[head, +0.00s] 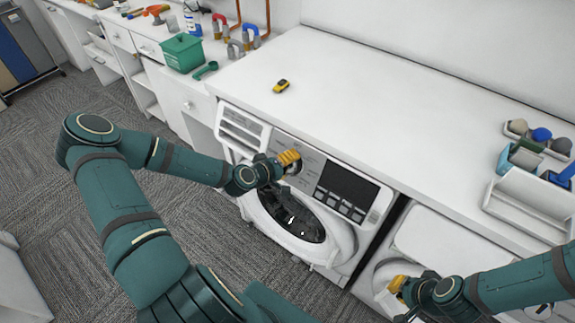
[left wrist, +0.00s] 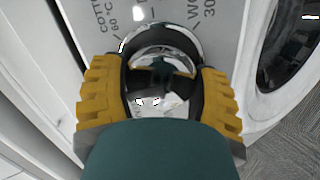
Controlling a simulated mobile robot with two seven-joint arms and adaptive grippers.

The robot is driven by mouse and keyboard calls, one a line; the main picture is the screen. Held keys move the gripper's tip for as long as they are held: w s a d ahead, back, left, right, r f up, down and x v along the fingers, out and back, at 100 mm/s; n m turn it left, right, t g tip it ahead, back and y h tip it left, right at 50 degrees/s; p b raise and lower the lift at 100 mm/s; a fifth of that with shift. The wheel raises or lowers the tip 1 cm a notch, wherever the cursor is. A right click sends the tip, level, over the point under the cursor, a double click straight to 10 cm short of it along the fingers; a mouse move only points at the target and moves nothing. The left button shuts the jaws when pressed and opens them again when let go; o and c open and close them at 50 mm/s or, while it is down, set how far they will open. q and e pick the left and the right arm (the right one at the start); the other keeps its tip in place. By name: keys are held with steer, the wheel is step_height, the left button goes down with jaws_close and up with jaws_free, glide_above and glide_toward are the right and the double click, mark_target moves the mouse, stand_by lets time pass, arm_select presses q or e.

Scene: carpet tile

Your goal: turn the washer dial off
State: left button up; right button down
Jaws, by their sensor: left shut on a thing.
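The washer (head: 318,205) stands under the white counter, with a round door (head: 290,215) and a dark display (head: 346,185) on its front panel. Its dial (head: 293,167) is on the panel left of the display, partly hidden by my left gripper (head: 289,158). In the left wrist view the shiny chrome dial (left wrist: 160,42) sits between the two yellow fingers of my left gripper (left wrist: 162,85), which is shut on it. Printed labels show around the dial; its pointer mark is not clear to me. My right gripper (head: 398,285) is low at the right, in front of the neighbouring machine, its fingers partly hidden.
A small yellow car (head: 281,86) lies on the counter (head: 340,90) above the washer. A green bin (head: 183,53) and a green scoop (head: 205,70) are at the back left. A white caddy (head: 530,205) stands at the right.

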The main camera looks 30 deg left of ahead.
arm_select(q)
steer(key=shift+m, duration=0.8)
steer(key=o, duration=1.2)
steer(key=v, duration=1.2)
steer(key=shift+r, duration=0.2)
steer(key=shift+w, duration=0.1)
